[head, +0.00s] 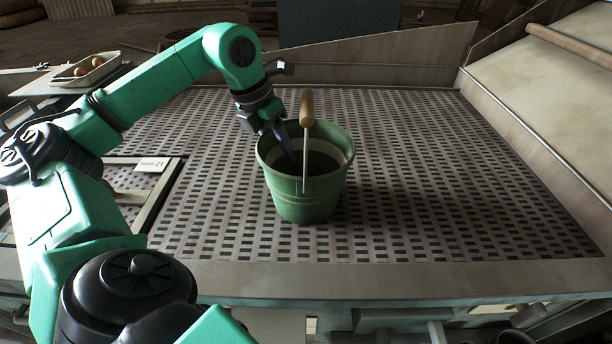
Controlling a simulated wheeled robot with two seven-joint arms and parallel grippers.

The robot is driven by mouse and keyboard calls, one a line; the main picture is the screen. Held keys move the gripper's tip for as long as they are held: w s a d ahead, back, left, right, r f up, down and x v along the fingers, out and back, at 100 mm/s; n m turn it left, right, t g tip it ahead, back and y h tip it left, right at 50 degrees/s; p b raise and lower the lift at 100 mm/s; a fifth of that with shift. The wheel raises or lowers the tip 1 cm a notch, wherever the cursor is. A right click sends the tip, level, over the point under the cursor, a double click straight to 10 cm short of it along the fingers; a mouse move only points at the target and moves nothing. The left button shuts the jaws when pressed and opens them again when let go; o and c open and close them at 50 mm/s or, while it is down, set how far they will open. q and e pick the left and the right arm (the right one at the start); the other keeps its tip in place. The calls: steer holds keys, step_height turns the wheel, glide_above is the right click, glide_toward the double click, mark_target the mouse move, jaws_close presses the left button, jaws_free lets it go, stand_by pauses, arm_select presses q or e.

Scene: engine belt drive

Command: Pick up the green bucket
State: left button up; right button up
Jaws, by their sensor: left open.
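The green bucket (306,201) stands upright near the middle of the perforated table, with its wire handle raised. The handle has a wooden grip (307,108) at its top. My left gripper (287,143) is open and points down at the bucket's left rim. Its fingers overlap the bucket's opening in the head view. Whether they touch the rim, I cannot tell. My right gripper is not in view.
The perforated table (450,170) is clear to the right of the bucket. A metal wall (390,57) runs along its back edge. A tray (88,68) with round brown items sits at the far left. A framed panel with a label (150,165) lies at left.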

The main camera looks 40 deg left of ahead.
arm_select(q)
steer(key=shift+a, duration=0.1)
jaws_close()
stand_by(1.2)
